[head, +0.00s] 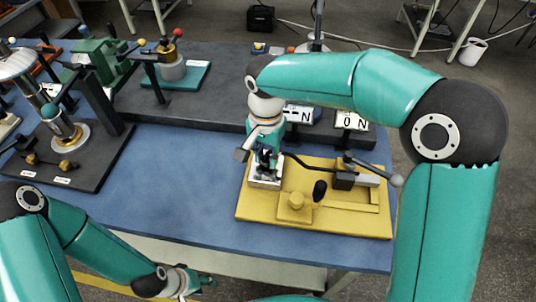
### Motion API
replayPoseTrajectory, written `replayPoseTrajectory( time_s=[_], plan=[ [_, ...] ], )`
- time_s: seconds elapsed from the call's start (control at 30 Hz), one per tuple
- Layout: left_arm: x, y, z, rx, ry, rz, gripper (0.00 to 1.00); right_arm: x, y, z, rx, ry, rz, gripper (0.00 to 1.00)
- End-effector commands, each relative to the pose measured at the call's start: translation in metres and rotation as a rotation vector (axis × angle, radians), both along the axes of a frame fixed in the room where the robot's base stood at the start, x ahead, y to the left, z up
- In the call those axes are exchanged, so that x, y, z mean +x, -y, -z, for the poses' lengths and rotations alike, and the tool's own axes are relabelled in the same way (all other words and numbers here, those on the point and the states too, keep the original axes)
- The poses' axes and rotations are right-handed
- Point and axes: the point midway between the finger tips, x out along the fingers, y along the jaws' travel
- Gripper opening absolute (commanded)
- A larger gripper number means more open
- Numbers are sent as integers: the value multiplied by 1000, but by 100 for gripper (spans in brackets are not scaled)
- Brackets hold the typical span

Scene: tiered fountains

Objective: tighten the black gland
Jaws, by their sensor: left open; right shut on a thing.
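A yellow board (270,212) lies on the blue table. A small pale block (262,184) stands at its left end. My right gripper (266,158) points down over this block and is shut on the black gland (265,170), which is mostly hidden between the fingers. A black cable (315,165) runs from beside the gripper to a dark clamp block (344,180) with a lever. My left gripper (204,283) is open and empty at the bottom of the view, off the table's front edge and well apart from the board.
A yellow block (295,204) and a black oval knob (320,190) are on the board near my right gripper. Signs (350,121) stand behind it. A dark fixture plate (75,150) is on the left. The table's front middle is clear.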

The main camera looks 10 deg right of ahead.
Motion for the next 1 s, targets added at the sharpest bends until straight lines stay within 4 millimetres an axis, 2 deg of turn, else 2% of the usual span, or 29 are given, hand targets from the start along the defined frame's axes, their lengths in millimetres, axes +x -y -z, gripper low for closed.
replayPoseTrajectory(
  time_s=[0.33, 0.37, 0.5, 0.83, 1.0],
  plan=[
    [0, 0, 0, 0, 0, 0, 43, -1, 1, 1, -2, -3, 5, 0],
    [0, 0, 0, 0, 0, 0, 43, -1, 1, 1, -2, -3, 5, 31],
    [0, 0, 0, 0, 0, 0, 43, 0, 1, 0, -2, -3, 3, 52],
    [0, 0, -1, 0, 0, 0, 43, 0, 0, -1, -1, 1, 2, 52],
    [0, 0, -1, 0, 0, 0, 43, 1, 0, -16, 0, 4, 2, 52]
  ],
)
